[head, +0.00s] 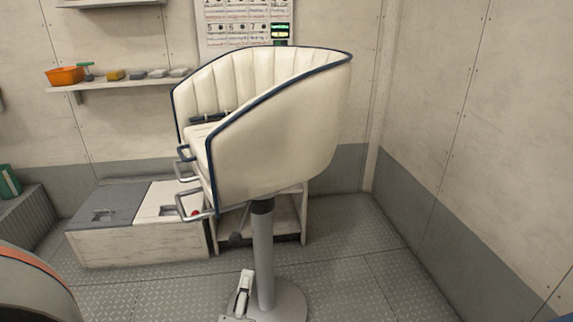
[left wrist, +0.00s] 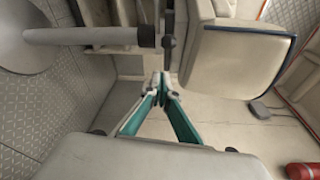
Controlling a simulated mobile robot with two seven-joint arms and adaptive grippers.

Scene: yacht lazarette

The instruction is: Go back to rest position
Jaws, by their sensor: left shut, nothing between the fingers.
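My left gripper (left wrist: 160,80) shows in the left wrist view, its two teal-lined fingers meeting at the tips. It is shut and empty. A dark lever-like part and a pale block appear just beyond the fingertips; I cannot tell whether the fingers touch them. The seat's grey post lies to the left in that view, and the cream seat with navy piping to the right. In the head view I cannot clearly make out the left fingers. My right gripper is in neither view.
A cream helm seat (head: 280,130) on a grey post (head: 263,260) stands mid-floor. Behind it are a low bench (head: 135,245) and a wall shelf (head: 125,84) with an orange bin (head: 65,76). A red cylinder (left wrist: 302,171) shows in the wrist view. Floor at right is clear.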

